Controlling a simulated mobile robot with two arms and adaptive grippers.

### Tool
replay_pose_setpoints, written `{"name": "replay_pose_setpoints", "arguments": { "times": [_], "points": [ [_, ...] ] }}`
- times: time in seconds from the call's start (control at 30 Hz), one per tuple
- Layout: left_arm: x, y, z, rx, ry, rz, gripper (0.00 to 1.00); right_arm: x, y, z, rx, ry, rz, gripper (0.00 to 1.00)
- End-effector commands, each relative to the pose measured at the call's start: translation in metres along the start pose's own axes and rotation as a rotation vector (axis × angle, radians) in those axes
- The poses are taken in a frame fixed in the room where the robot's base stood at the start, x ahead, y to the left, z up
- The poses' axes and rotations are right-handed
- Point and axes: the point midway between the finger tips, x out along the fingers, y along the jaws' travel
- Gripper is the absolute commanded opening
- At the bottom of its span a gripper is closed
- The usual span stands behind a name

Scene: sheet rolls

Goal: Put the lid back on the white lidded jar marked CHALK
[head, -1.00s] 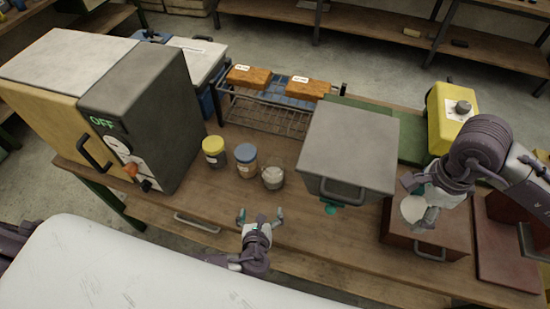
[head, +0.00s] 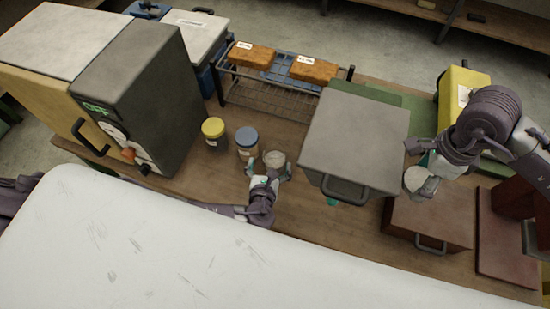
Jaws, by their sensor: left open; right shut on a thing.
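The white jar (head: 275,158) stands on the workbench, right of a blue-lidded jar. Any CHALK marking is too small to read. My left gripper (head: 269,171) is open at the jar's near side, with a finger to either side of it. My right gripper (head: 420,170) is shut on a white round lid (head: 414,179) and holds it over the brown box at the right. The grey box stands between my two grippers.
The yellow-lidded jar (head: 213,131) and the blue-lidded jar (head: 247,141) stand left of the white jar. The large grey box (head: 355,135) with a handle is close on its right. A wire rack (head: 265,98) bearing orange-brown blocks is behind. A brown box (head: 428,221) is at the right.

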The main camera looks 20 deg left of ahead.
Motion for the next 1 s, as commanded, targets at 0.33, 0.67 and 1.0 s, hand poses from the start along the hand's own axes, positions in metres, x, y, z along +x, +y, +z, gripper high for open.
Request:
{"name": "replay_pose_setpoints", "arguments": {
  "times": [0.33, 0.67, 1.0],
  "points": [
    [0.019, -0.001, -0.001, 0.000, 0.002, -0.001, 1.00, 0.015, 0.000, 0.000, 0.000, 0.000, 0.000, 0.56],
    [0.038, -0.003, -0.006, -0.001, -0.002, -0.001, 1.00, 0.036, 0.000, 0.000, -0.001, 0.000, 0.001, 0.56],
    [0.071, -0.005, -0.004, 0.000, 0.002, -0.001, 1.00, 0.062, 0.000, 0.000, 0.000, 0.000, 0.000, 0.56]
  ]
}}
